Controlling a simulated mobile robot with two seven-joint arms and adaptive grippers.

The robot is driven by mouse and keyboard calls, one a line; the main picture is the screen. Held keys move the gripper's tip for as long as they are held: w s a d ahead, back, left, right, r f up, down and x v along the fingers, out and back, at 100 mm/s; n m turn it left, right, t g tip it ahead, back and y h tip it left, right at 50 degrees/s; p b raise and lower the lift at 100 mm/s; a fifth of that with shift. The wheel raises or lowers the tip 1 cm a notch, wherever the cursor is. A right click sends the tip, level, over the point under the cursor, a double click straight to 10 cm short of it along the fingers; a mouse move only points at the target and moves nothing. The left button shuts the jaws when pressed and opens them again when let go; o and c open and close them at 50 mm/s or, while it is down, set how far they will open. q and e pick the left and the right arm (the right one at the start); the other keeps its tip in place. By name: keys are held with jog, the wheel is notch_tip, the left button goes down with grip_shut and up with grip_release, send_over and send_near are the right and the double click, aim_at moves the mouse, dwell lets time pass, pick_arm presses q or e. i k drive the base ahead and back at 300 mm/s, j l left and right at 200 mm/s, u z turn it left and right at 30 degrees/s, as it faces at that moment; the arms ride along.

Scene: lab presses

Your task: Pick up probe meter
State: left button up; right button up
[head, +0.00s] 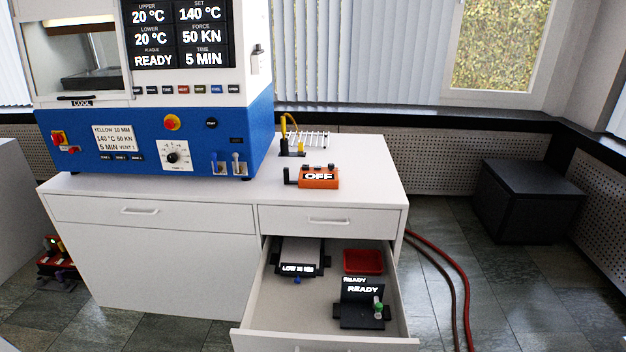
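An orange box-shaped meter (318,178), which looks like the probe meter, lies on the white countertop (355,160) to the right of the blue and white press. Neither of my grippers shows in the head view, and nothing touches the meter.
The press (200,130) stands left of the meter. Behind it is a rack with a yellow curved piece (284,125). Below, an open drawer (285,320) juts out, holding a red tray (363,262) and black devices (362,300).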

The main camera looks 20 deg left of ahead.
aim_at(310, 178)
jog(key=i+j, duration=0.1)
jog(key=j, duration=1.25)
jog(key=i+j, duration=0.15)
jog(key=j, duration=1.2)
jog(key=j+z, duration=0.45)
jog(key=j, duration=0.35)
jog(key=i+j, duration=0.05)
